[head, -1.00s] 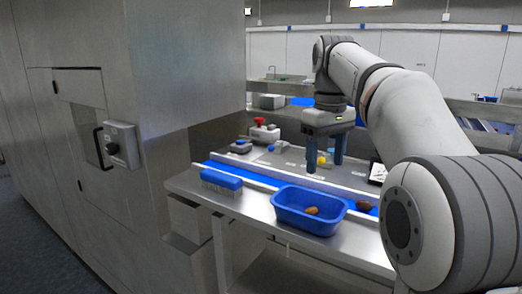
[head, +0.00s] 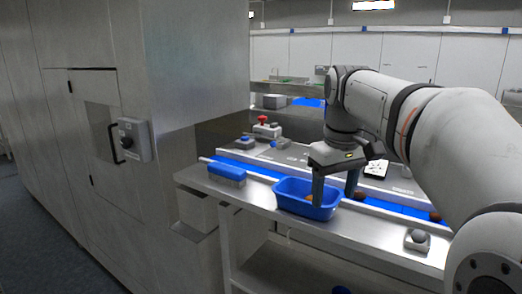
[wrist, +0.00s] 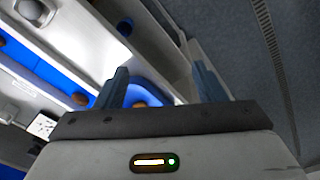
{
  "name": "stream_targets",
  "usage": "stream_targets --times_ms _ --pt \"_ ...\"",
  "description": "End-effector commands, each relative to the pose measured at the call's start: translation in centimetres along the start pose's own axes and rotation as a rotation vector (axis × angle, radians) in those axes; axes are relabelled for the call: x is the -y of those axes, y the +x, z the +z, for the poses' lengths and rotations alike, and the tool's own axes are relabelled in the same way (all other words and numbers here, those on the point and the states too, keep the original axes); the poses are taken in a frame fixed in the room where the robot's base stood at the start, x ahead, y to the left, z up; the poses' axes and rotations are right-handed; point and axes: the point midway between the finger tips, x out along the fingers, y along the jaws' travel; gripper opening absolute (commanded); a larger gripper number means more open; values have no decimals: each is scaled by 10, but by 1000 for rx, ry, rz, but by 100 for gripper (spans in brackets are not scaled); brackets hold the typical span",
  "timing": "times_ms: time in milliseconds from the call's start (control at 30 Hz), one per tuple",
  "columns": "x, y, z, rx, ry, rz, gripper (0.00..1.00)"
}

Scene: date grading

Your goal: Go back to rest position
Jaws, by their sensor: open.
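My gripper (head: 335,190) is open and hangs fingers down, with nothing between its fingers. In the head view its left finger overlaps the blue bin (head: 288,204) and its right finger is in front of the belt. I cannot tell its height above them. An orange-brown date in the bin is mostly hidden by the left finger. Brown dates lie on the blue belt (head: 390,208), one near the right finger and one farther right.
A blue-topped brush (head: 227,172) stands left of the bin. A small box with a grey knob (head: 417,239) is at the table's front right. A tall steel cabinet (head: 200,60) stands left.

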Motion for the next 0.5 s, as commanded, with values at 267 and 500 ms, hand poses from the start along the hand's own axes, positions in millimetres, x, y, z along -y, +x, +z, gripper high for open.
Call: stream_targets --times_ms 267,500 --pt "27 66 75 -88 172 28 64" --pt "53 137 143 -169 320 41 64"
